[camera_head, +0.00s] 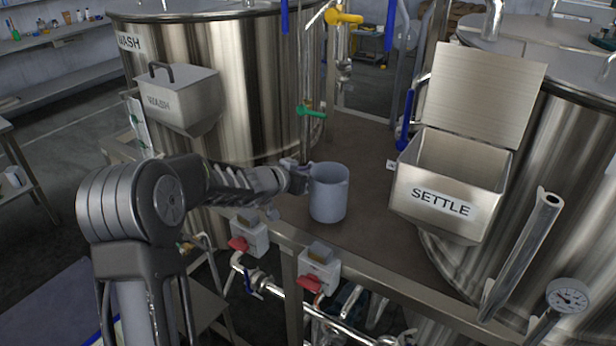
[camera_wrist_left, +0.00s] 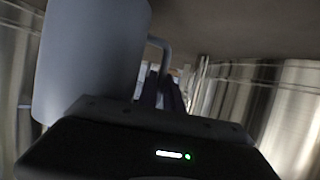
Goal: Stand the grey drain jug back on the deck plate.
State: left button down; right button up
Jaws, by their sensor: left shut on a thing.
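The grey drain jug (camera_head: 329,193) is upright at the deck plate (camera_head: 362,262), between the two tanks. I cannot tell whether its base touches the plate or hangs just above it. My left gripper (camera_head: 300,178) is shut on the jug's handle, at the jug's left side. In the left wrist view the jug (camera_wrist_left: 90,60) fills the upper left, with its handle (camera_wrist_left: 160,50) running down to the gripper's fingers (camera_wrist_left: 162,95). My right gripper is not in view.
The WASH tank (camera_head: 240,80) with its hopper (camera_head: 178,100) stands left. The SETTLE hopper (camera_head: 450,185), lid open, is right of the jug. A green-handled valve (camera_head: 312,112) is behind the jug. Red-handled switch boxes (camera_head: 318,272) line the front edge. The plate behind the jug is clear.

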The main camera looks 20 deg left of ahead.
pick_arm(q)
jog(key=shift+f, duration=0.75)
jog(key=c, duration=1.9)
grip_release()
jog(key=shift+c, duration=0.2)
jog(key=o, duration=0.4)
jog(key=shift+o, duration=0.2)
jog(key=shift+r, duration=0.1)
jog(key=shift+s+a, duration=0.1)
jog(key=b+v, duration=0.3)
jog(key=v, duration=0.8)
jog(key=shift+s, duration=0.35)
jog(key=shift+a+r, duration=0.1)
jog(key=shift+r, duration=0.05)
